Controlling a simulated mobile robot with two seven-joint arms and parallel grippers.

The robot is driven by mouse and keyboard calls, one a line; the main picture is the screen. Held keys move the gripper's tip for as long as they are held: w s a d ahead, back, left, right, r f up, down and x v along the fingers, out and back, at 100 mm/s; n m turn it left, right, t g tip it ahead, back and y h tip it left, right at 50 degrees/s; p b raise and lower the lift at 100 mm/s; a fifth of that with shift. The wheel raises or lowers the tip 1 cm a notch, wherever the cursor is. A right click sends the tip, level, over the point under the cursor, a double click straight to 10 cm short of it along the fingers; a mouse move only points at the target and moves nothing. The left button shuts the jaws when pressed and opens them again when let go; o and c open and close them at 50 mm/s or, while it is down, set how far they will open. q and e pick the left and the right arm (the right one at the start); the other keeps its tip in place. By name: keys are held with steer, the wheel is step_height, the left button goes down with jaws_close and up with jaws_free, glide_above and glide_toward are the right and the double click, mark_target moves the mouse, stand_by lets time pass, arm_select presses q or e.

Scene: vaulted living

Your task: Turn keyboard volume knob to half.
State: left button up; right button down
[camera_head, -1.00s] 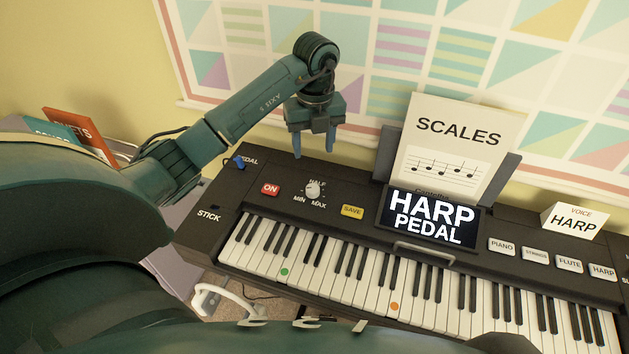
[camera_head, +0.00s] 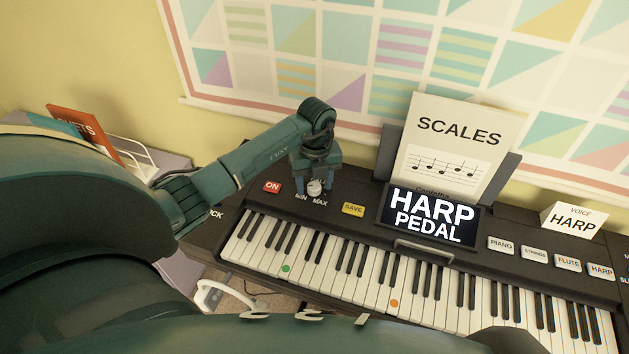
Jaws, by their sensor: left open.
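The keyboard (camera_head: 440,290) is black and runs across the view. Its pale volume knob (camera_head: 314,188) sits on the left of the panel, with MIN and MAX printed below it; the HALF label is hidden behind my gripper. My left gripper (camera_head: 315,184) is open and points down at the knob, one finger on each side of it. I cannot tell whether the fingers touch the knob. The knob's pointer is too small to read. My right gripper is not in view.
The red ON button (camera_head: 272,187) is left of the knob and the yellow SAVE button (camera_head: 353,209) is right of it. A display (camera_head: 430,216) reads HARP PEDAL, with a SCALES sheet (camera_head: 455,150) behind it. Voice buttons (camera_head: 535,253) are further right.

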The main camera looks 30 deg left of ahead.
arm_select(q)
steer(key=c, duration=1)
steer(key=shift+o, duration=0.2)
